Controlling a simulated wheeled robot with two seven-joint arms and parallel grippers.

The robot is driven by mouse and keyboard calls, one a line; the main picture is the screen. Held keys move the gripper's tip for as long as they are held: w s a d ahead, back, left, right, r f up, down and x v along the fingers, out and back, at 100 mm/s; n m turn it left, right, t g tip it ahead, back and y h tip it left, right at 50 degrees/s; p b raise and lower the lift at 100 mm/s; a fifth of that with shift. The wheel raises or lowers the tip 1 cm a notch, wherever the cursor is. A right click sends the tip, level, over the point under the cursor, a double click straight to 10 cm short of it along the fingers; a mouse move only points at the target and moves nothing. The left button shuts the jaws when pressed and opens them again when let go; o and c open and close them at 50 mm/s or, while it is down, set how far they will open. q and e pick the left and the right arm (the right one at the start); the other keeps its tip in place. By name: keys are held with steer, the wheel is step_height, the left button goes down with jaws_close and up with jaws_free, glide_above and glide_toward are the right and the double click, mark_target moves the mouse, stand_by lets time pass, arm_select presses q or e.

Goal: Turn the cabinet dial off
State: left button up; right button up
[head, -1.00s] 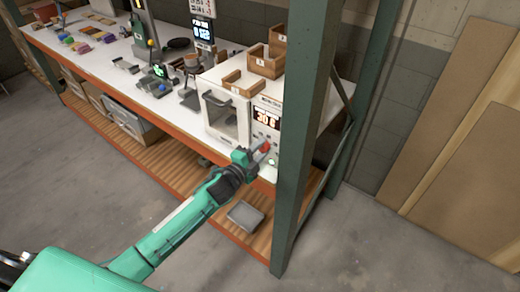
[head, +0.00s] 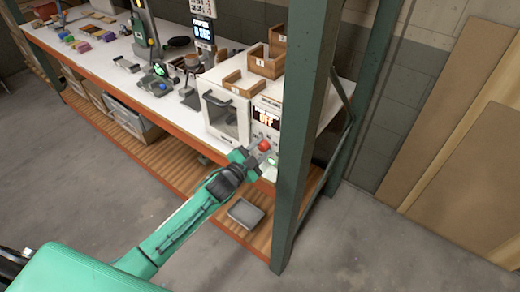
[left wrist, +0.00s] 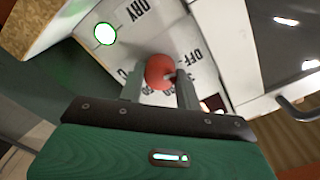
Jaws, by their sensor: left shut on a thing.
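The white cabinet (head: 222,108) stands at the right end of the bench, with a dark-framed window and a control panel on its right side. Its display (head: 266,117) appears to read "OFF" in orange. The red dial (head: 264,145) sits on the panel below the display. My left gripper (head: 259,152) reaches it from the front. In the left wrist view, the red dial (left wrist: 160,72) is between the two fingers of my left gripper (left wrist: 160,85), which are shut on it. "OFF" and "DRY" labels show on the panel around it. My right gripper is not in view.
A green rack post (head: 300,140) stands close to the right of the cabinet. Wooden boxes (head: 265,62) sit on top of the cabinet. A grey tray (head: 246,213) lies on the lower shelf. A lit green-rimmed button (left wrist: 105,34) is near the dial.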

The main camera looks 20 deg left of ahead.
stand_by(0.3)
arm_select(q)
steer(key=o, duration=1)
steer(key=shift+s+a+f, duration=0.15)
steer(key=shift+s+a, duration=0.05)
steer(key=shift+s, duration=0.25)
steer(key=b+v, duration=0.4)
steer(key=v, duration=0.9)
steer(key=shift+r, duration=0.2)
